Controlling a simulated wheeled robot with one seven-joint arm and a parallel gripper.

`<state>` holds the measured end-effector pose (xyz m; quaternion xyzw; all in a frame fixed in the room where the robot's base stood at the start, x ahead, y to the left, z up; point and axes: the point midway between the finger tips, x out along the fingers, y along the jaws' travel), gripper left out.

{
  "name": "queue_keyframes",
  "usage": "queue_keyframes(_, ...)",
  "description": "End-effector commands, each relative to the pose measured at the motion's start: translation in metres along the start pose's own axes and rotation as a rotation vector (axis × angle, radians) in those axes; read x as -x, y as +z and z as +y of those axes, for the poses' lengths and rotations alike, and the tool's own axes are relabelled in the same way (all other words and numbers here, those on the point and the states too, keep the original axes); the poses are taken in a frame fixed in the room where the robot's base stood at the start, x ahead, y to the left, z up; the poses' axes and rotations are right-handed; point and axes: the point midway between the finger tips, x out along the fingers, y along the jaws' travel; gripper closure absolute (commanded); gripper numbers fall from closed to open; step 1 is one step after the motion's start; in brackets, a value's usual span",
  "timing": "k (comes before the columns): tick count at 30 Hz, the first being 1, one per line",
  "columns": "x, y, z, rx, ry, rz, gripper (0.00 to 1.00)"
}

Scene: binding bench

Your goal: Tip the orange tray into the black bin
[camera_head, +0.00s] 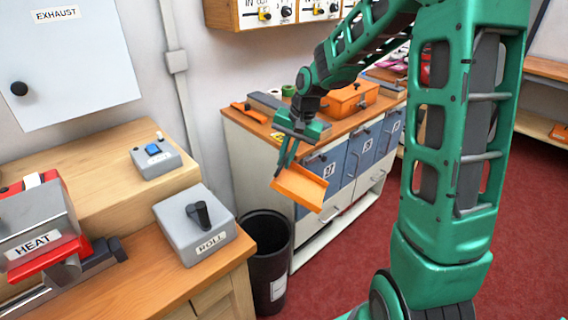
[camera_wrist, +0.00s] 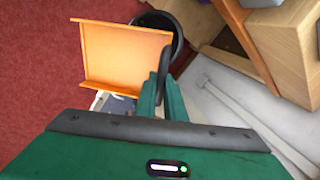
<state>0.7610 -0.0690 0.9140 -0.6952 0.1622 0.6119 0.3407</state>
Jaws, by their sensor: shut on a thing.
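The orange tray (camera_head: 300,186) hangs from my gripper (camera_head: 284,166) in the head view, in front of the cabinet and above and to the right of the bin. It is tilted, with its inner face showing. In the wrist view the tray (camera_wrist: 124,58) lies beyond my fingers (camera_wrist: 162,92) and looks empty. The black bin (camera_head: 266,262) stands on the floor between the bench and the cabinet. In the wrist view part of the bin's rim (camera_wrist: 178,36) shows behind the tray.
The wooden bench (camera_head: 150,285) with a grey ROLL box (camera_head: 196,226) is left of the bin. The cabinet with blue doors (camera_head: 327,170) stands behind the tray, with an orange box (camera_head: 350,98) on top. Red carpet (camera_head: 365,265) is clear to the right.

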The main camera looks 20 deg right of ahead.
Motion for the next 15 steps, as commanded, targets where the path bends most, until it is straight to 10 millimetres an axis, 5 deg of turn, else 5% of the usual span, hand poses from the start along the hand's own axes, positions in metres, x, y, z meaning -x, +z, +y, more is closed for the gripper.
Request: queue_keyframes(15,0.019,0.0,-0.007,0.015,0.391,-0.002,1.0)
